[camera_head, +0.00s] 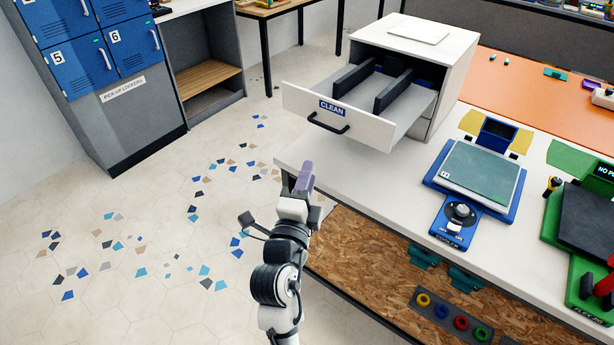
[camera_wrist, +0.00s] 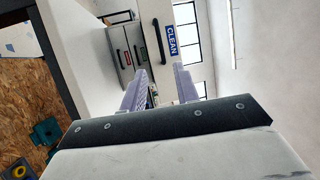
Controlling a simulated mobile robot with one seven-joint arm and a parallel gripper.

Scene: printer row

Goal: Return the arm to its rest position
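My arm rises at the bottom centre of the head view. My gripper (camera_head: 304,176) is beside the left edge of the white worktop (camera_head: 322,179), below the front of the open drawer. In the wrist view its two pale purple fingers (camera_wrist: 160,86) stand apart with nothing seen between them. The white drawer labelled CLEAN (camera_head: 365,128) is pulled out of its cabinet, with dark dividers inside. The drawer front also shows ahead of the fingers in the wrist view (camera_wrist: 173,65). My gripper appears apart from the drawer handle (camera_head: 328,123).
A blue printer (camera_head: 481,170) and a green printer (camera_head: 585,235) stand on the worktop to the right. Several coloured rings lie in a holder (camera_head: 452,320) below it. Blue lockers (camera_head: 84,38) stand at the upper left. The tiled floor (camera_head: 150,250) left of my arm is clear.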

